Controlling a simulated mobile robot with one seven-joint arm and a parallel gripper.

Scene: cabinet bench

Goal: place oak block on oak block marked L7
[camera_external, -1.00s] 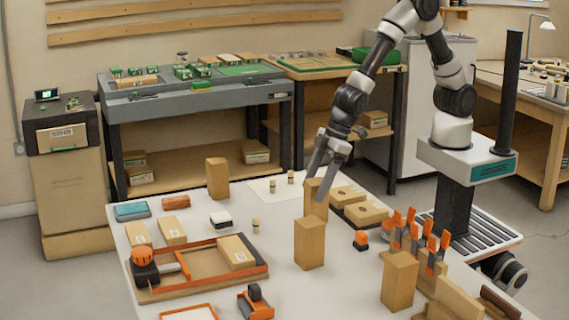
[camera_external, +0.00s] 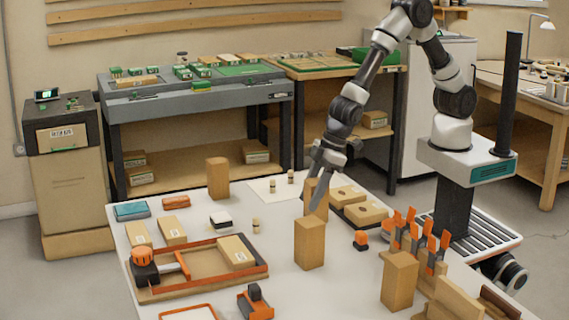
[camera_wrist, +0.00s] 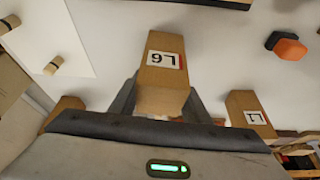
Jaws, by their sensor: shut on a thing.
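My gripper (camera_external: 317,205) points down among the standing oak blocks on the white table and is shut on an oak block (camera_external: 324,206). In the wrist view the held block (camera_wrist: 166,42) sits between my two fingers (camera_wrist: 160,100), with a label that reads L6. Another oak block (camera_external: 310,245) stands upright in front of it; in the wrist view this block (camera_wrist: 244,101) is at the right, with a small label that looks like L7 or L1. The front block hides the held block's base, so I cannot tell whether it touches the table.
Another oak block (camera_external: 217,178) stands at the back left and one (camera_external: 399,282) at the front right. A dark tray (camera_external: 338,204) with blocks, an orange-topped item (camera_external: 361,240) and orange clamps (camera_external: 411,232) are to the right. Small pegs (camera_external: 256,226) stand left. An orange-edged tray (camera_external: 205,286) lies front left.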

